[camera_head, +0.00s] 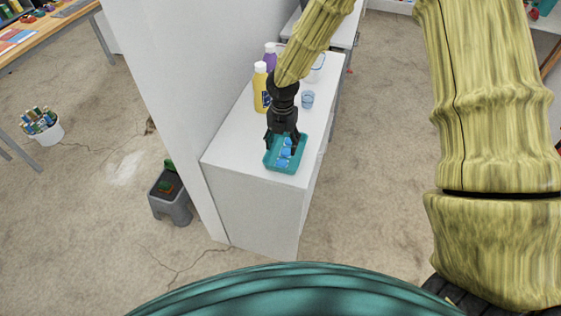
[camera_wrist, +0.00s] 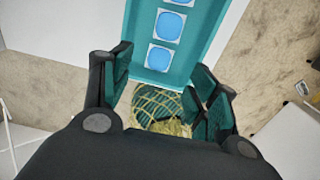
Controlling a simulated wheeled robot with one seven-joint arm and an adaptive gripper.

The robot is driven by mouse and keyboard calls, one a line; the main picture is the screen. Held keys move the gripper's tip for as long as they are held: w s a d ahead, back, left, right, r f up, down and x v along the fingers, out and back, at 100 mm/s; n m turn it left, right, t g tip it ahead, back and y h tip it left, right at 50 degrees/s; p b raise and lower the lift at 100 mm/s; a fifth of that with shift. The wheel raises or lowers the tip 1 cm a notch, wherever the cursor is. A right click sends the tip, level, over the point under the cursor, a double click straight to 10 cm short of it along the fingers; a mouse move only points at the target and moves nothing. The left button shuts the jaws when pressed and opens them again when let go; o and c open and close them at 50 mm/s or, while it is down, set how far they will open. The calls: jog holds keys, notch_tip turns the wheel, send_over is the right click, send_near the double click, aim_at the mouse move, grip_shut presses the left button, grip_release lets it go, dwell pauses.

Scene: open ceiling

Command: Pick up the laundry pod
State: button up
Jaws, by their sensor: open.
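Several blue laundry pods (camera_head: 284,154) lie in a teal tray (camera_head: 289,171) near the front end of a white counter. In the wrist view, square white-and-blue pods (camera_wrist: 165,56) sit in a row in the tray (camera_wrist: 207,45), beyond my fingers. My gripper (camera_head: 281,147) is over the tray, pointing down, with its fingers apart. In the wrist view my gripper (camera_wrist: 165,85) is open, with nothing between its fingers. My gripper partly hides the tray's far side in the head view.
On the white counter (camera_head: 235,150) behind the tray stand a yellow bottle (camera_head: 261,92), a purple bottle (camera_head: 270,58) and a small blue cup (camera_head: 308,99). A white wall (camera_head: 195,70) borders the counter's left side. A grey stool (camera_head: 170,200) is on the floor.

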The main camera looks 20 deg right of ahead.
aim_at(282, 165)
notch_tip(282, 165, down, 3)
jog(key=shift+r, duration=0.2)
jog(key=shift+s+f+p, duration=0.25)
jog(key=shift+f+p, duration=0.5)
jog(key=shift+p, duration=0.05)
jog(key=shift+a+f+p, duration=0.1)
jog(key=shift+f+p, duration=0.7)
jog(key=shift+f, duration=1.2)
jog(key=shift+c, duration=0.2)
jog(key=c, duration=0.9)
